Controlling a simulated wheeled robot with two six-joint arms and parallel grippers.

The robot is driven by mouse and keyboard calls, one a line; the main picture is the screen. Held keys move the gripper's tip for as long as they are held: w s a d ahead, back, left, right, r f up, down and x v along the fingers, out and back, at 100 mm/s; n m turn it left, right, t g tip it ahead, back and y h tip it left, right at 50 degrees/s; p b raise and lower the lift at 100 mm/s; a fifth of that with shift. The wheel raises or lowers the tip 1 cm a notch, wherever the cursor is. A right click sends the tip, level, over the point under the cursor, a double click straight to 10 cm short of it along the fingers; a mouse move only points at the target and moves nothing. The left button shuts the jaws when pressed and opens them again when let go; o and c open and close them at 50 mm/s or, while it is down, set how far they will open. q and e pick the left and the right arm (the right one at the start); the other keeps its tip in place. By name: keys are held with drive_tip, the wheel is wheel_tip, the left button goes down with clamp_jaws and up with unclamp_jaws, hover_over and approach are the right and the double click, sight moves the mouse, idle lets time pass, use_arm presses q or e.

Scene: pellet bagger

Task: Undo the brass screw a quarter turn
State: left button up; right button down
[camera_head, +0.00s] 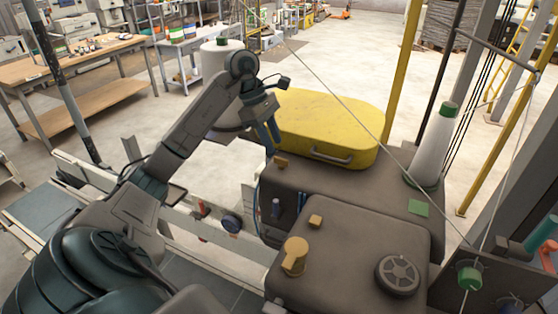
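Several brass-coloured parts show on the dark brown machine housing (345,235). The largest is a brass cylinder with a side tab (294,256) on top of the near block. A small brass block (316,222) sits behind it, and another small brass piece (281,162) lies at the far left edge, below my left gripper. I cannot tell for certain which is the screw. My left gripper (274,144) hangs fingers-down above the housing's far left edge, beside the yellow cover. Its two fingers look apart, with nothing visible between them. My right gripper is out of view.
A black handwheel (397,273) is at the near right, and a white cone with green ends (437,145) stands at the right. A thin cord runs diagonally across the view. A white rail (185,215) lies left.

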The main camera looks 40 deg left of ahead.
sight(281, 158)
use_arm(q)
drive_tip(key=x, duration=0.2)
drive_tip(key=w+b+x, duration=0.1)
drive_tip(key=x, duration=0.1)
drive_tip(key=shift+f, duration=0.35)
drive_tip(key=shift+s+d+f, duration=0.15)
drive_tip(key=shift+s+d, duration=0.05)
drive_tip(key=shift+s, duration=0.2)
drive_tip(key=shift+w+f, duration=0.1)
drive_tip(key=shift+w, duration=0.2)
drive_tip(key=c, duration=0.4)
clamp_jaws()
